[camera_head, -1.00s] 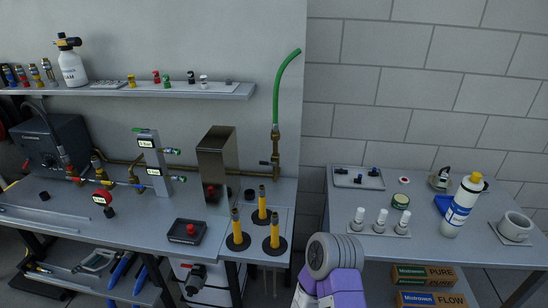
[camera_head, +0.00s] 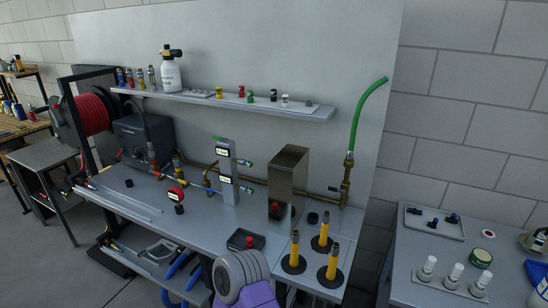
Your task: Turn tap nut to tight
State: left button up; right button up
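A brass tap (camera_head: 346,182) stands upright at the right end of the grey workbench (camera_head: 130,203), against the wall panel. A green hose (camera_head: 363,112) curves up from its top. A nut-like brass collar (camera_head: 349,160) shows at the foot of the hose; how tight it is cannot be told. A small dark lever sticks out to the left of the tap. One of my arms, grey and purple, shows at the bottom middle, well in front of the tap. Neither gripper's fingers are in view.
A metal box (camera_head: 288,180) stands left of the tap. Yellow-handled tools (camera_head: 323,232) stand upright in front of it. A shelf (camera_head: 235,103) with a white bottle and fittings hangs above. A red hose reel (camera_head: 92,115) is at the left. A side table (camera_head: 425,262) stands right, across a gap.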

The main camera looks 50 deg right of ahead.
aim_at(347, 166)
jog(key=u, duration=0.3)
jog(key=i, duration=1.3)
jog(key=z, duration=1.6)
jog(key=k, duration=0.7)
jog(key=z, duration=0.75)
jog(key=i, duration=0.35)
jog(key=u, duration=0.05)
